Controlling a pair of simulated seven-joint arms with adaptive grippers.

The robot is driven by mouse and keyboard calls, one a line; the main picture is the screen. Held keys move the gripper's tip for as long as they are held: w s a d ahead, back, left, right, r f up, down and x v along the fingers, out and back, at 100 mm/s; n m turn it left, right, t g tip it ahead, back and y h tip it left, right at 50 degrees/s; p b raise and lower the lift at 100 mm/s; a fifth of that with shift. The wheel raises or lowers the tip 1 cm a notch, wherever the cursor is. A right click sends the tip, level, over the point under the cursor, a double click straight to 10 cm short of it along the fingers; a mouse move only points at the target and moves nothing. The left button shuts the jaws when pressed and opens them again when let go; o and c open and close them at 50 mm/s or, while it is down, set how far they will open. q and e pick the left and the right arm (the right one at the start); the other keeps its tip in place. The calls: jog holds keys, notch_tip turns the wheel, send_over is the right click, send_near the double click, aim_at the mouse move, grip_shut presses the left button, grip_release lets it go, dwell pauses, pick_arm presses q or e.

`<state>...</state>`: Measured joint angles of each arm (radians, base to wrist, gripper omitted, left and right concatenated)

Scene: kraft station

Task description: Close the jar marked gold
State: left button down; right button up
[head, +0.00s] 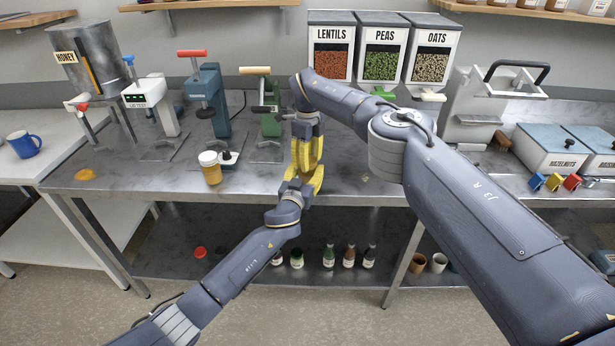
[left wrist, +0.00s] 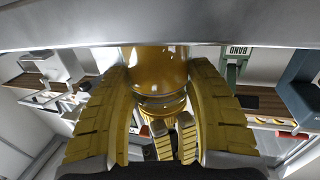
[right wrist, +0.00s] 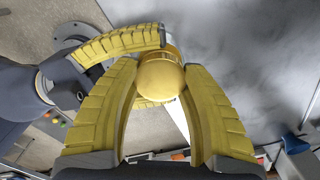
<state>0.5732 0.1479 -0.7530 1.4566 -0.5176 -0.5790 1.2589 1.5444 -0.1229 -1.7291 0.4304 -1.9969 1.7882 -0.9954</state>
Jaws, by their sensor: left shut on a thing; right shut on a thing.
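A gold jar (left wrist: 155,68) stands between the yellow fingers of my left gripper (left wrist: 158,110), which is shut on its sides. In the head view my left gripper (head: 300,190) is at the table's front edge and hides the jar. A round gold lid (right wrist: 162,82) sits between the fingertips of my right gripper (right wrist: 161,85), which is shut on it from above. In the head view my right gripper (head: 307,152) points down just above the left one. The lid is at the jar's mouth; I cannot tell whether it is fully seated.
A second jar with amber contents (head: 210,170) stands on the steel table (head: 130,183) at left, by a blue press (head: 208,100). A green press (head: 268,115) is close behind my grippers. A red lid (head: 200,253) and several bottles (head: 330,257) are on the lower shelf.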

jog(key=m, duration=1)
jog(key=shift+f+m, duration=0.1)
jog(key=shift+m, duration=0.3)
jog(key=m, duration=0.9)
jog(key=o, duration=1.4)
jog(key=shift+c, duration=0.2)
